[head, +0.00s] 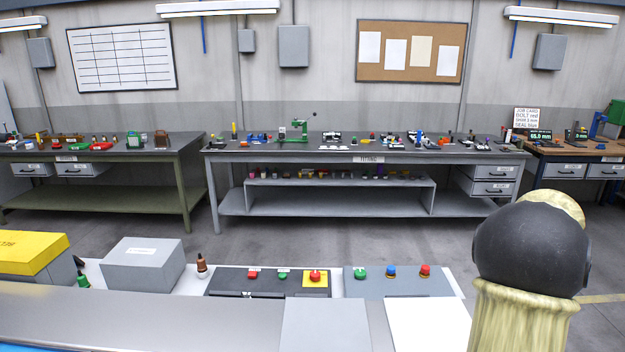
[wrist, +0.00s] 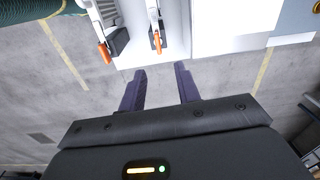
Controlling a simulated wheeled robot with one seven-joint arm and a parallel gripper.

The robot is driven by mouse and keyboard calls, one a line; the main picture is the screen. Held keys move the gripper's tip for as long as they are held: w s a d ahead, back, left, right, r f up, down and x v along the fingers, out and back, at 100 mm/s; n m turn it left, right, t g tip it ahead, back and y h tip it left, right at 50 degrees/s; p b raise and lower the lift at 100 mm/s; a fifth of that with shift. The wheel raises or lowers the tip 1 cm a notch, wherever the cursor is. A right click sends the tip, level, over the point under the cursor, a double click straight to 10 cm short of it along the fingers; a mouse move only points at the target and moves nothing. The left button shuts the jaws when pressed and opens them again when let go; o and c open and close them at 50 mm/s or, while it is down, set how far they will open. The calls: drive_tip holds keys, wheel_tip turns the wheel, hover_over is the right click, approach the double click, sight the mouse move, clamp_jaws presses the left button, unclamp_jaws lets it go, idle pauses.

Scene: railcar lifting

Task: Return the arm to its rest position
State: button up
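My gripper (wrist: 161,82) shows in the wrist view with its two dark purple fingers apart and nothing between them. It hangs over the grey floor, near the edge of a white surface (wrist: 180,45). In the head view a dark rounded joint of my arm (head: 530,245) stands at the right; my gripper is not visible there.
A console with a red button on a yellow plate (head: 315,278) and several coloured buttons is close in front. A grey box (head: 142,264) stands at its left. Orange-tipped levers (wrist: 157,42) are near my fingers. Workbenches (head: 360,150) line the wall; the floor between is clear.

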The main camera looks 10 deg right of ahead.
drive_tip(key=w+a+f+n, duration=0.15)
drive_tip(key=a+n, duration=0.25)
drive_tip(key=a, duration=0.4)
drive_tip(key=w+a+f+n, duration=0.15)
drive_tip(key=a+n, duration=0.25)
drive_tip(key=a, duration=0.5)
drive_tip(key=s+a+f+n+t, duration=0.1)
drive_tip(key=s+a+f+n, duration=0.1)
drive_tip(key=a+n, duration=0.3)
drive_tip(key=s+a+f+n+t, duration=0.1)
drive_tip(key=s+a+n, duration=0.4)
drive_tip(key=a, duration=0.7)
drive_tip(key=shift+a+f+n, duration=0.2)
drive_tip(key=shift+f+n, duration=0.4)
drive_tip(key=shift+f, duration=0.2)
